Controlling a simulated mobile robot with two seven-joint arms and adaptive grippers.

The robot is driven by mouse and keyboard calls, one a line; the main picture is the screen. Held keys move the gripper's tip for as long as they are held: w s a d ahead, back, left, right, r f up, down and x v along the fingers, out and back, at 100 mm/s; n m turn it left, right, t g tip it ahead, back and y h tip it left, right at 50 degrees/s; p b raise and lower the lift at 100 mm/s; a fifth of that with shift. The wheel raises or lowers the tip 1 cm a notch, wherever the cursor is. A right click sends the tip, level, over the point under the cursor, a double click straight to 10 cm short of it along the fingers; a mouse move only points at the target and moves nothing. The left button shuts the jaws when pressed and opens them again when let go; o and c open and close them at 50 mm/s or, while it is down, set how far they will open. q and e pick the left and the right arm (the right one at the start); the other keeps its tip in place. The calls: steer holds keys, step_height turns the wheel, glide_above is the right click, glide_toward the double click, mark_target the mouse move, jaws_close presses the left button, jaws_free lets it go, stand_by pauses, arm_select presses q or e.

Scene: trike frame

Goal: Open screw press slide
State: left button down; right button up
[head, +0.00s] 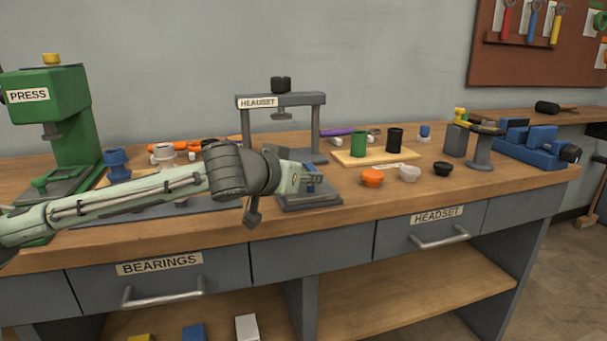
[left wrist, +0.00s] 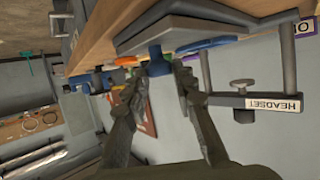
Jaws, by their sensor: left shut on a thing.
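The grey screw press labelled HEADSET (head: 312,98) stands on the workbench with a black knob (head: 281,84) on its top beam. Its grey slide plate (head: 318,200) lies at the front of its base, partly hidden by my arm. My left gripper (head: 312,178) reaches in from the left at the slide. In the left wrist view, its fingers (left wrist: 160,69) are shut on a blue knob (left wrist: 155,54) that sticks out from the grey plate (left wrist: 190,30). The press beam and label (left wrist: 273,103) also show there. My right gripper is out of view.
A green press (head: 50,98) and a blue part (head: 117,163) stand at left. A wooden board (head: 375,157) with green and black cups, several small caps, and a blue vise (head: 532,145) are at right. Drawers (head: 160,280) line the bench front.

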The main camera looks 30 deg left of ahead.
arm_select(q)
steer(key=c, duration=1.2)
jaws_free()
steer(key=shift+a, duration=0.1)
steer(key=v, duration=0.7)
steer(key=shift+s, duration=0.2)
